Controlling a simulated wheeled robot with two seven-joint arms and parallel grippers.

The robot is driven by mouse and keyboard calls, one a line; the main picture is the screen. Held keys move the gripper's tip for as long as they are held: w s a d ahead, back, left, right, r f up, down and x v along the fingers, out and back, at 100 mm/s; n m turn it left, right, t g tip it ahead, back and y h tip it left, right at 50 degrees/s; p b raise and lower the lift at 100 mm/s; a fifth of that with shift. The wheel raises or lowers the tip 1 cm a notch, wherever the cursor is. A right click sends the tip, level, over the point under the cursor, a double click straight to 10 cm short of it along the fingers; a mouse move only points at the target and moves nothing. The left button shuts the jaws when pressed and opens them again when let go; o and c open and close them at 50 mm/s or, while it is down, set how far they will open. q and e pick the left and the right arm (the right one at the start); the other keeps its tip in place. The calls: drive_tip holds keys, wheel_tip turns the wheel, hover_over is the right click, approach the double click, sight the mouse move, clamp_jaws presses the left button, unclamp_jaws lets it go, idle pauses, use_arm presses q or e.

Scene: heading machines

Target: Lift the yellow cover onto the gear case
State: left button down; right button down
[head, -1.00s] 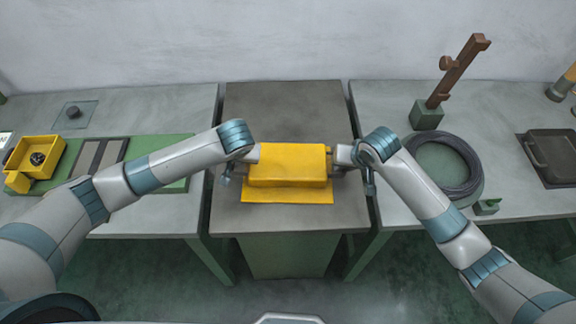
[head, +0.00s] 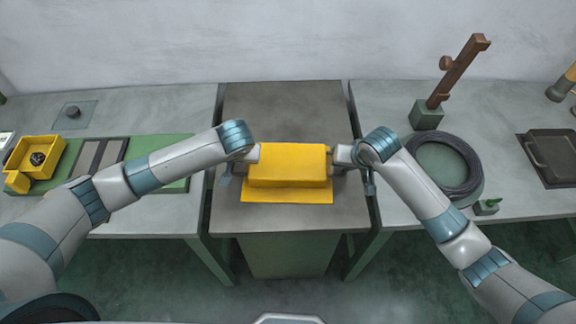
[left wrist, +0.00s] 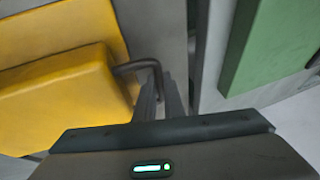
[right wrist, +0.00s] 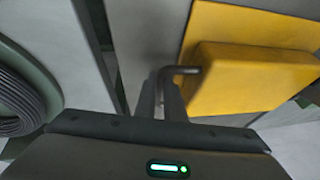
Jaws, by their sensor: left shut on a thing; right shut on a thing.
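The yellow cover (head: 288,163) is a box with a grey bar handle on each end. It stands level at the middle table, over a flat yellow sheet or flange (head: 287,197); I cannot tell whether the two are joined. My left gripper (head: 243,172) is shut on the cover's left handle (left wrist: 140,66). My right gripper (head: 343,172) is shut on its right handle (right wrist: 181,70). The fingers mostly hide behind my wrists in the head view. I cannot make out a separate gear case.
The middle table (head: 285,110) is bare behind the cover. The left bench holds a yellow bin (head: 50,145) and a green mat (head: 175,185). The right bench has a cable coil (head: 470,165), a brown post on a green block (head: 426,115) and a dark tray (head: 553,155).

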use_arm(q)
drive_tip(key=shift+w+r, duration=0.1)
use_arm(e)
drive_tip(key=shift+w+r, duration=0.1)
drive_tip(key=shift+r, duration=0.05)
